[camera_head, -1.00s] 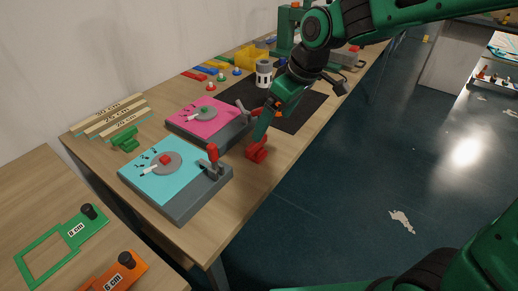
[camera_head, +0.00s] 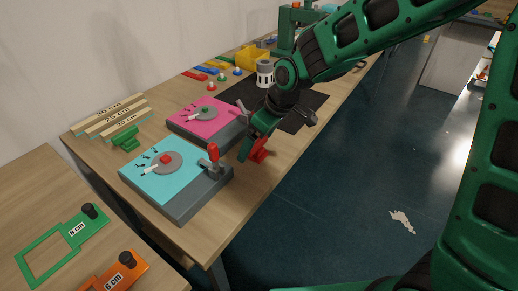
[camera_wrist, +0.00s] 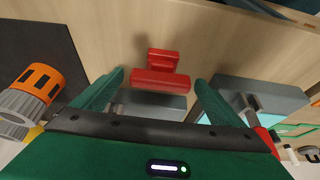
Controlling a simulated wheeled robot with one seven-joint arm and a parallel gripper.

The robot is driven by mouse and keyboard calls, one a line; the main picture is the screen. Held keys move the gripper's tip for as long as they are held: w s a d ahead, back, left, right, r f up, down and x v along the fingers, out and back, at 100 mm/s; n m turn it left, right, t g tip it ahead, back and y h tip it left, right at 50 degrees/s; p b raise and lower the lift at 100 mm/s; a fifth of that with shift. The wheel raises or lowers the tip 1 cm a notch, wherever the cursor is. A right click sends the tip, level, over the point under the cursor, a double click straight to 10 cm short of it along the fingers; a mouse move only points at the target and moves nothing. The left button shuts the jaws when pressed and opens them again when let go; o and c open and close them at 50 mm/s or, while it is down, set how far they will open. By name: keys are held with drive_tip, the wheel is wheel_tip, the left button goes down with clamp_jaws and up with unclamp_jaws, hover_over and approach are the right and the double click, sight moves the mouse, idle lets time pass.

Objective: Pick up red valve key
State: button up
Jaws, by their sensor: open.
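The red valve key (camera_head: 260,154) stands on the wooden table near its front edge, right of the turquoise box. It is partly hidden by my gripper (camera_head: 250,147) in the head view. In the wrist view, the red valve key (camera_wrist: 162,80) shows as two red bars joined by a short neck. My gripper (camera_wrist: 159,82) is open there, with one green finger on each side of the key. No clear contact between fingers and key shows.
The turquoise box (camera_head: 150,176) with a red-handled lever stands left of my gripper. The pink box (camera_head: 203,112) stands behind it. A green key-like piece (camera_head: 125,140) lies at the left. A black mat (camera_head: 303,118) and a white-grey cylinder (camera_head: 264,76) lie beyond.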

drive_tip(key=shift+f, duration=0.2)
drive_tip(key=c, duration=1.2)
